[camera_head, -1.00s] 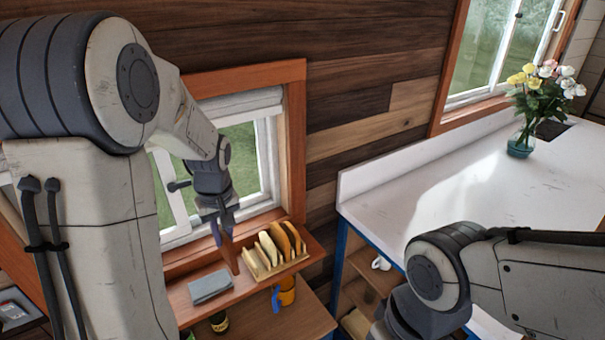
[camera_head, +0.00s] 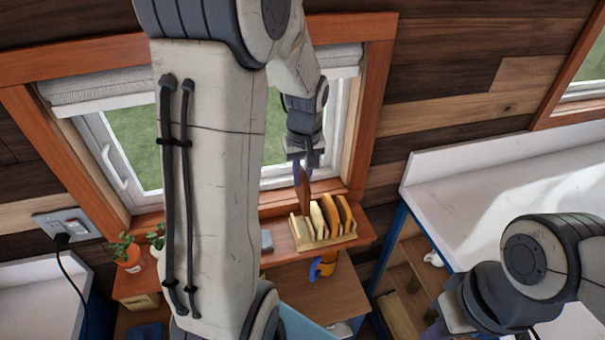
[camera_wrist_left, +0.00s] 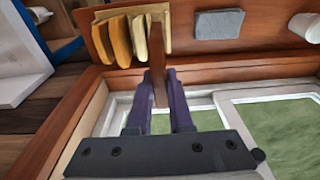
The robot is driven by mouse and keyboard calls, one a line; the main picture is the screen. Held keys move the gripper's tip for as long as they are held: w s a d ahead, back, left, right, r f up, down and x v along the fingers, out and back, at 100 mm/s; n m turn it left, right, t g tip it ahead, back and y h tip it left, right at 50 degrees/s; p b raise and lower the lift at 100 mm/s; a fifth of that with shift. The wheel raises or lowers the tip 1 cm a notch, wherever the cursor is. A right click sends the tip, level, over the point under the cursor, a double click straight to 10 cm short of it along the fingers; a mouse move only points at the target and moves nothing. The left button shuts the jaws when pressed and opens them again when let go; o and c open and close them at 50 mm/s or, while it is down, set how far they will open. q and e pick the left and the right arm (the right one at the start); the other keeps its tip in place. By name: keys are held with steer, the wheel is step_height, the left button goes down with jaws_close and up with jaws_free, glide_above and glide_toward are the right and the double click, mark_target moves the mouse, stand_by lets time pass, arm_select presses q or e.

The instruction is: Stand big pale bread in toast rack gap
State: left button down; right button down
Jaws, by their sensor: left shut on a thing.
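My left gripper (camera_head: 303,168) points down and is shut on a dark reddish-brown bread slice (camera_head: 304,190), which looks brown rather than pale. In the left wrist view the slice (camera_wrist_left: 157,70) stands on edge between the fingers (camera_wrist_left: 159,88). The slice is at the left end of the wooden toast rack (camera_head: 322,245). I cannot tell whether its lower edge is inside a gap or above it. The rack holds several upright slices: a pale one (camera_head: 317,220), a tan one (camera_head: 331,215) and an orange-brown one (camera_head: 345,213). My right gripper (camera_head: 455,308) shows only in part, its fingers unclear.
The rack stands on a reddish wooden shelf (camera_head: 362,232) below the window. Potted plants (camera_head: 128,255) stand at left. An orange and blue mug (camera_head: 322,268) is below. A white counter (camera_head: 470,175) is at right.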

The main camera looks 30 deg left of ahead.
arm_select(q)
step_height(320, 180, down, 12)
steer(key=b, duration=0.8)
steer(key=shift+r+b, duration=0.25)
steer(key=shift+b, duration=0.05)
steer(key=c, duration=0.7)
jaws_free()
steer(key=shift+c, duration=0.2)
steer(key=shift+r, duration=0.1)
